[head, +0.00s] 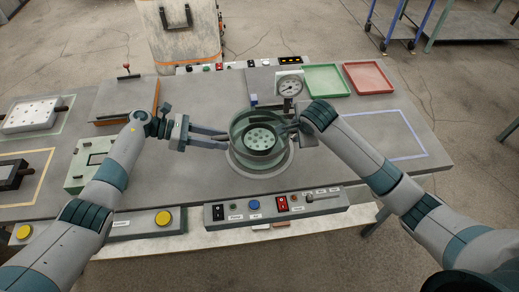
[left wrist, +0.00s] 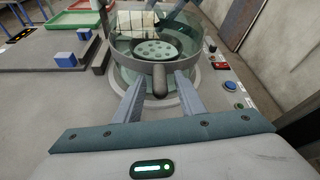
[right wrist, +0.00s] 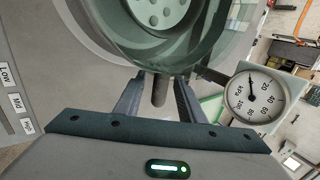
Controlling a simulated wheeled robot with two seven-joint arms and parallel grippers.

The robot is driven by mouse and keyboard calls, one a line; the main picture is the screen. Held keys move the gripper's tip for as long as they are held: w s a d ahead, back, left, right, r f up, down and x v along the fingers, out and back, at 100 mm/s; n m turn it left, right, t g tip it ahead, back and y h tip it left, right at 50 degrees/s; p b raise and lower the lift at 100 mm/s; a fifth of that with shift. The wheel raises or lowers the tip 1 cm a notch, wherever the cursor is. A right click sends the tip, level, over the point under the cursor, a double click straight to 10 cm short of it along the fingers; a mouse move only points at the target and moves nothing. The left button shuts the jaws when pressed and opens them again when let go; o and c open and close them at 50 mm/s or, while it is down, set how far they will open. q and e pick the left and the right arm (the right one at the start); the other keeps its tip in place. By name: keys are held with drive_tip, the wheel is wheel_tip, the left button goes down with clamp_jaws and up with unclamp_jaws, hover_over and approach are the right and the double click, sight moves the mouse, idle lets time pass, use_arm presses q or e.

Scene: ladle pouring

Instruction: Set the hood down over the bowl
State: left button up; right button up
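A see-through greenish cylinder with side handles, which I take to be the hood (head: 238,122), stands at the table's centre on a round grey base. Inside it is a dark round bowl-like piece with a pale perforated disc (head: 260,138); whether this is the bowl I cannot tell. My left gripper (head: 229,138) is open at the hood's left side, its fingers (left wrist: 158,86) either side of a grey handle (left wrist: 159,80) with gaps. My right gripper (head: 283,130) is open at the right side, its fingers (right wrist: 160,86) either side of another handle (right wrist: 160,91). Whether the hood touches the base is unclear.
A pressure gauge (head: 289,86) stands just behind the hood, close to my right gripper. A control panel (head: 275,207) lies in front. Green (head: 325,80) and red (head: 368,77) trays are at the back right. The outlined table area at right is clear.

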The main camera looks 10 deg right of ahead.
use_arm(q)
drive_tip(key=shift+a, duration=0.1)
drive_tip(key=s+v, duration=0.1)
drive_tip(key=v, duration=1.1)
drive_tip(key=shift+w, duration=0.45)
drive_tip(key=shift+r, duration=0.1)
use_arm(e)
drive_tip(key=shift+r, duration=0.1)
drive_tip(key=v, duration=1.2)
use_arm(q)
drive_tip(key=shift+s, duration=0.15)
use_arm(e)
drive_tip(key=shift+s, duration=0.1)
